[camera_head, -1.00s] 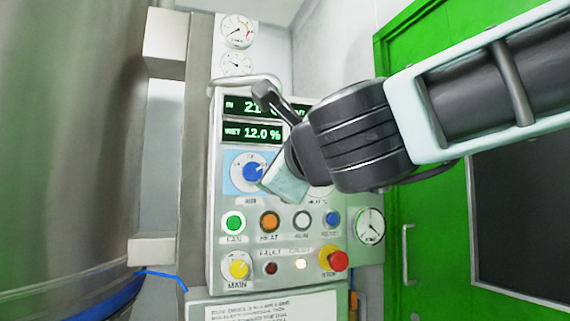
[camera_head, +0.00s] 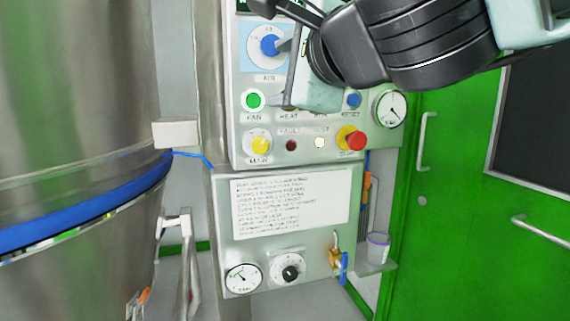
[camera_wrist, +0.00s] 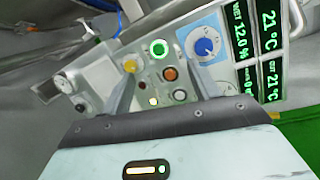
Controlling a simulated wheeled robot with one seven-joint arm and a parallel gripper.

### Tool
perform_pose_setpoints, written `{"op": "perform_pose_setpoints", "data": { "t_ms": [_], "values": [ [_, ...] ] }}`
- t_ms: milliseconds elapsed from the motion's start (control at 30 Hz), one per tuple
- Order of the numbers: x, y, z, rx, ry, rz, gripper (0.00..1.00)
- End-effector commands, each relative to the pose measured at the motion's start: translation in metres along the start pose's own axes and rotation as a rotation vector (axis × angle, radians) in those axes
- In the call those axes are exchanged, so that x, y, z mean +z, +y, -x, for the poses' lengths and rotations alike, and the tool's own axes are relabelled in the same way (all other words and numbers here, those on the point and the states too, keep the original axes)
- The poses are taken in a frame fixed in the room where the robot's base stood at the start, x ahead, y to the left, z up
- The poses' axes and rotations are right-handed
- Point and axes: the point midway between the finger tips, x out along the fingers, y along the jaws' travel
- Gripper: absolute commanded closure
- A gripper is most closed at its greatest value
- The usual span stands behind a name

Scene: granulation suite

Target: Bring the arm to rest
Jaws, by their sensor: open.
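My gripper (camera_head: 290,70) is in front of the control panel (camera_head: 238,140), at the top of the head view. Its fingers (camera_wrist: 163,90) stand apart with nothing between them in the wrist view. My dark wrist and pale arm reach in from the upper right. In the head view the gripper hides the heat and run buttons. The wrist view shows the orange button (camera_wrist: 170,73) and white button (camera_wrist: 180,95) between the fingers. I cannot tell whether a finger touches the panel. The green fan button (camera_head: 253,100) is lit and the blue air knob (camera_head: 270,45) is beside the gripper.
A large steel vessel (camera_head: 75,120) with a blue band fills the left. A red stop button (camera_head: 355,140) and gauge (camera_head: 388,108) are below right of the gripper. A lower panel (camera_head: 225,230) has a blue-handled valve (camera_head: 344,267). A green door (camera_head: 450,200) stands right.

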Motion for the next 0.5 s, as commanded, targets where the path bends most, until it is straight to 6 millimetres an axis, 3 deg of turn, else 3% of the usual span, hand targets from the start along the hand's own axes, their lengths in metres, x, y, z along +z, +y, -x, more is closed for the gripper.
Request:
{"op": "perform_pose_setpoints", "data": {
  "t_ms": [33, 167, 300, 400, 500],
  "values": [
    [0.002, 0.035, -0.001, 0.091, -0.054, 0.147, 0.39],
    [0.002, 0.129, 0.012, 0.332, -0.239, 0.550, 0.39],
    [-0.018, 0.222, 0.050, 0.583, -0.466, 0.923, 0.39],
    [-0.039, 0.272, 0.085, 0.740, -0.631, 1.135, 0.39],
    [-0.062, 0.307, 0.118, 0.871, -0.784, 1.295, 0.39]
  ]
}}
